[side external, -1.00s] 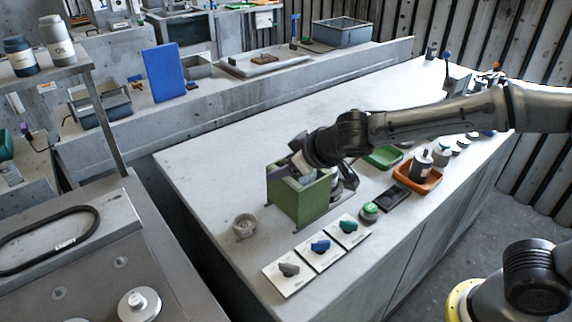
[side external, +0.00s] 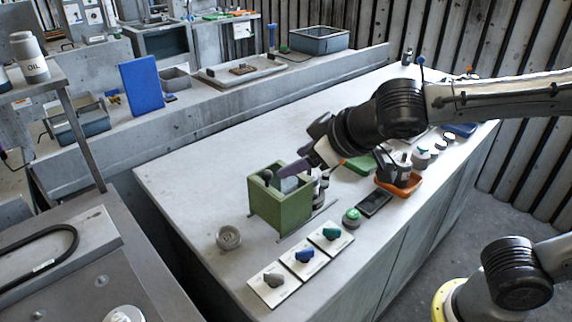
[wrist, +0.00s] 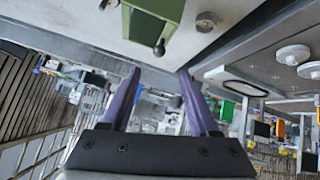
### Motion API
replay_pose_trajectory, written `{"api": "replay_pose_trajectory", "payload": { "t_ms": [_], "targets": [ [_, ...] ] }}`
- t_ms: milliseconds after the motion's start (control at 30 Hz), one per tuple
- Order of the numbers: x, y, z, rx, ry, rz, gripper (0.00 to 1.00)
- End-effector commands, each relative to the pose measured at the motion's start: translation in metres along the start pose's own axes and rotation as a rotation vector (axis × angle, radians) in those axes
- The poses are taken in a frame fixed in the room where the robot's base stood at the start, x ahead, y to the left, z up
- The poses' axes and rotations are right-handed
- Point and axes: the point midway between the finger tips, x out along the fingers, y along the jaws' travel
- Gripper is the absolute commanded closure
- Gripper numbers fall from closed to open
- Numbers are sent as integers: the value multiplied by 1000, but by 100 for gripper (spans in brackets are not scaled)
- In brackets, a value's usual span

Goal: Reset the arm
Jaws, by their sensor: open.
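My gripper (wrist: 155,95) is open, with two purple fingers spread apart and nothing between them in the wrist view. In the side view, my gripper (side external: 285,172) is tilted down to the left, with its fingers by the upper right part of the green blower housing (side external: 279,208). I cannot tell from this view whether they touch it. The green housing stands upright on the grey bench and has a dark ball-ended lever at its top. In the wrist view, the housing (wrist: 152,12) with its ball knob shows at the top, beyond the fingertips.
A round grey cap (side external: 229,238) sits left of the housing. Three knob plates (side external: 304,256) and a green button (side external: 352,217) lie in front. An orange tray (side external: 399,185) and a green tray (side external: 361,165) are at right. The bench's left rear is clear.

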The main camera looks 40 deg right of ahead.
Motion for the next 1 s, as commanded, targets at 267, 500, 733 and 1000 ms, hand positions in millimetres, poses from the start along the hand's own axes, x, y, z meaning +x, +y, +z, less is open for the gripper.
{"api": "replay_pose_trajectory", "payload": {
  "t_ms": [267, 500, 733, 1000],
  "targets": [
    [-10, 0, 1, 0, -1, 0, 39],
    [-9, 2, 0, 4, -2, 5, 39],
    [-29, 62, -8, 138, 12, 89, 39],
    [-85, 128, 52, 337, -84, 156, 39]
  ]
}}
